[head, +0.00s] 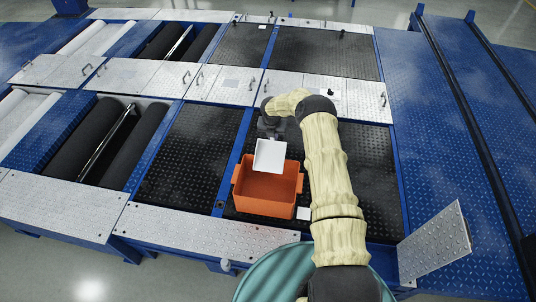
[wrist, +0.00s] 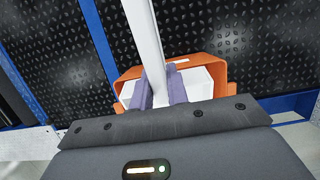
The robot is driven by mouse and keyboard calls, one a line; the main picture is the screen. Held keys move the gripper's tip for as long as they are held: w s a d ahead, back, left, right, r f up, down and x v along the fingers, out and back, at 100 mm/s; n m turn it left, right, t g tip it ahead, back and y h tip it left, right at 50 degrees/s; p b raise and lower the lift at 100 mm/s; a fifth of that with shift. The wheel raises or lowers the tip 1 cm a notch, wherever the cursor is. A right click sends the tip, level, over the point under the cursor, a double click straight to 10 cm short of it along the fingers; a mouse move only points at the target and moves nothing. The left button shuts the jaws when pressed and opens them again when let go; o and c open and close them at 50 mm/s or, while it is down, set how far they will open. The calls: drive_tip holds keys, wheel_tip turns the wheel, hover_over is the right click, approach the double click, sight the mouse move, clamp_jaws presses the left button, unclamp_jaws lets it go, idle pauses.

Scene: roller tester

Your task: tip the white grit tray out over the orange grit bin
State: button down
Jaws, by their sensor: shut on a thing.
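The white grit tray (head: 269,157) hangs above the back part of the orange grit bin (head: 264,196) in the head view. It looks steeply tilted, with its pale face toward the head camera; I see no grit on it. My gripper (head: 270,137) is shut on the tray at its far, upper edge. In the wrist view, a white strip of the tray (wrist: 146,32) runs between the fingers of my gripper (wrist: 161,83). The orange bin (wrist: 215,70) shows behind it, around a wide white part. The bin's floor is mostly hidden.
The bin stands on a black tread plate (head: 190,155) in a blue frame. A small white square (head: 303,213) lies at the bin's right. Dark rollers (head: 95,140) are at left, a tilted metal plate (head: 434,240) at front right. A teal round surface (head: 270,275) is at the front.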

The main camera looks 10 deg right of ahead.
drive_tip(key=shift+w+d+f+g+b, duration=0.1)
drive_tip(key=shift+w+f+g+b, duration=0.2)
drive_tip(key=shift+b, duration=0.55)
drive_tip(key=shift+f+g+b, duration=0.1)
drive_tip(key=shift+f+b, duration=0.3)
drive_tip(key=shift+b, duration=0.45)
drive_tip(key=b, duration=0.3)
drive_tip(key=shift+w+d+f+g+y, duration=0.1)
drive_tip(key=shift+w+f+g+y, duration=0.1)
drive_tip(key=shift+f+g+y, duration=0.15)
drive_tip(key=shift+r, duration=0.1)
drive_tip(key=shift+b, duration=0.3)
drive_tip(key=f+b, duration=0.1)
drive_tip(key=b, duration=0.1)
drive_tip(key=shift+w+b, duration=0.2)
drive_tip(key=shift+b, duration=0.1)
drive_tip(key=shift+d+g+b, duration=0.1)
drive_tip(key=shift+g+b, duration=0.15)
drive_tip(key=shift+b, duration=0.05)
drive_tip(key=shift+f+b, duration=0.2)
drive_tip(key=shift+b, duration=0.5)
drive_tip(key=shift+r, duration=0.15)
drive_tip(key=shift+b, duration=0.35)
